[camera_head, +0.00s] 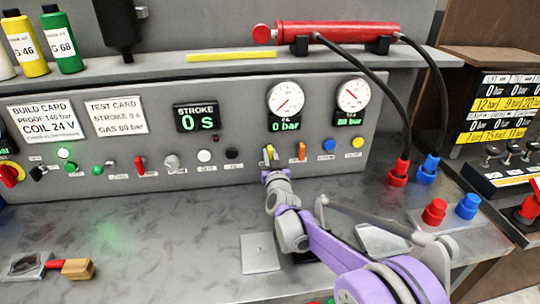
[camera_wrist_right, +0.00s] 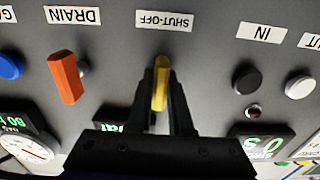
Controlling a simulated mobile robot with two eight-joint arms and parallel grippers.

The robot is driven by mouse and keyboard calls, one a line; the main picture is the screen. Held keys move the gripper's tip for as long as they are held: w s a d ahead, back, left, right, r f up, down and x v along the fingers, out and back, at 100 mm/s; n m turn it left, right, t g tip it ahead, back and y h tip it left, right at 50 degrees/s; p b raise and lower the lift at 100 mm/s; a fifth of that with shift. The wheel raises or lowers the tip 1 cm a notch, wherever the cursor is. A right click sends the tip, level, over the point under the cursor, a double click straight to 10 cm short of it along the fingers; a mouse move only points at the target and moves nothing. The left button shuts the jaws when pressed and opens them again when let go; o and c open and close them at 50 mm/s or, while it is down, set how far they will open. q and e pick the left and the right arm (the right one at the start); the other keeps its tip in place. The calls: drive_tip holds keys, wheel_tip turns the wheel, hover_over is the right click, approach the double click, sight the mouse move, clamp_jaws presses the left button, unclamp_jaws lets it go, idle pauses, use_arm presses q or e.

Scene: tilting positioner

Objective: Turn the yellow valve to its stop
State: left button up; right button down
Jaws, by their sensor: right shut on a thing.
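The yellow valve (camera_head: 269,151) is a small lever on the grey front panel, below the left round gauge. In the right wrist view, which is upside down, the yellow lever (camera_wrist_right: 160,88) is under the SHUT-OFF label (camera_wrist_right: 163,19) and points nearly straight along the picture's vertical. My right gripper (camera_head: 270,172) reaches up to the panel from the front. In the wrist view its two dark fingers (camera_wrist_right: 161,95) are shut on the yellow lever, one on each side. Part of the lever is hidden by the fingers. My left gripper is not in view.
The orange DRAIN lever (camera_wrist_right: 66,77) is close beside the yellow one. The left gauge (camera_head: 285,99) reads 0 bar. Black hoses (camera_head: 388,90) run down to red and blue couplings at the right.

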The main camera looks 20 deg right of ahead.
drive_tip(key=shift+m, duration=0.3)
drive_tip(key=m, duration=0.3)
drive_tip(key=shift+m, duration=0.4)
drive_tip(key=m+p, duration=0.1)
drive_tip(key=m, duration=0.3)
drive_tip(key=shift+m, duration=0.3)
drive_tip(key=m+p, duration=0.1)
drive_tip(key=m, duration=0.3)
drive_tip(key=m+p, duration=0.1)
drive_tip(key=m, duration=0.3)
drive_tip(key=shift+m+p, duration=0.3)
drive_tip(key=shift+m, duration=0.3)
drive_tip(key=c, duration=0.8)
unclamp_jaws()
